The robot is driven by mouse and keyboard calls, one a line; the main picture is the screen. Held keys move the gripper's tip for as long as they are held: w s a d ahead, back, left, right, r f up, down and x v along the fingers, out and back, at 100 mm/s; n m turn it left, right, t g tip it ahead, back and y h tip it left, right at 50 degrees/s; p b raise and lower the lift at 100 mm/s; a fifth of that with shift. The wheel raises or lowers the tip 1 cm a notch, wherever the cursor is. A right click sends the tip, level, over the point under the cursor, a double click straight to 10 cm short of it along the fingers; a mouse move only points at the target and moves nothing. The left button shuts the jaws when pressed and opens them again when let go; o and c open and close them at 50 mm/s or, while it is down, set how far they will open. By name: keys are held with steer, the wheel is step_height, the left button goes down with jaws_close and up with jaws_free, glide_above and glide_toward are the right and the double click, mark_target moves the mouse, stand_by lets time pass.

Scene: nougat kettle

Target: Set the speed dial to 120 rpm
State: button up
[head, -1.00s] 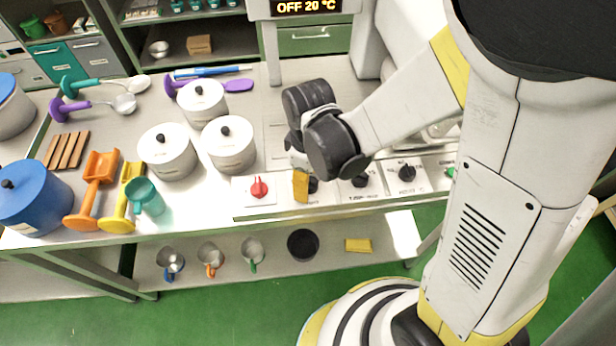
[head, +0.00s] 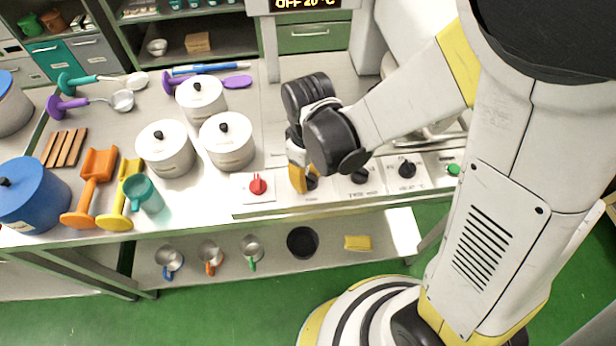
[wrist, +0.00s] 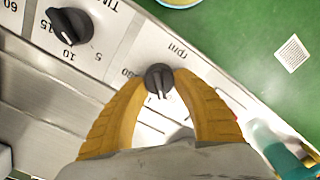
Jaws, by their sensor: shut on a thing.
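The speed dial is a small black knob on a white panel labelled rpm, seen in the wrist view (wrist: 159,78). In the head view it is mostly hidden behind my gripper (head: 303,178). The two yellow fingers of my gripper (wrist: 160,85) close on the knob from both sides in the wrist view. A white pointer mark shows on the knob. A printed number ending in 80 shows beside it, but the other speed marks are hidden or too small to read.
A red switch (head: 257,184) is left of the dial on the same panel front. To the right are the timer knob (head: 360,175), a temperature knob (head: 407,169) and a green button (head: 453,170). White lidded pots (head: 227,147) stand behind left.

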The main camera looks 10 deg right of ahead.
mark_target(309, 175)
steer(key=m, duration=0.4)
steer(key=shift+d+m+b, duration=0.1)
steer(key=shift+m+b, duration=0.2)
steer(key=shift+b, duration=0.1)
steer(key=shift+m, duration=2)
steer(key=shift+b, duration=0.3)
steer(key=o, duration=1.2)
steer(key=shift+w, duration=0.1)
step_height(309, 175, up, 12)
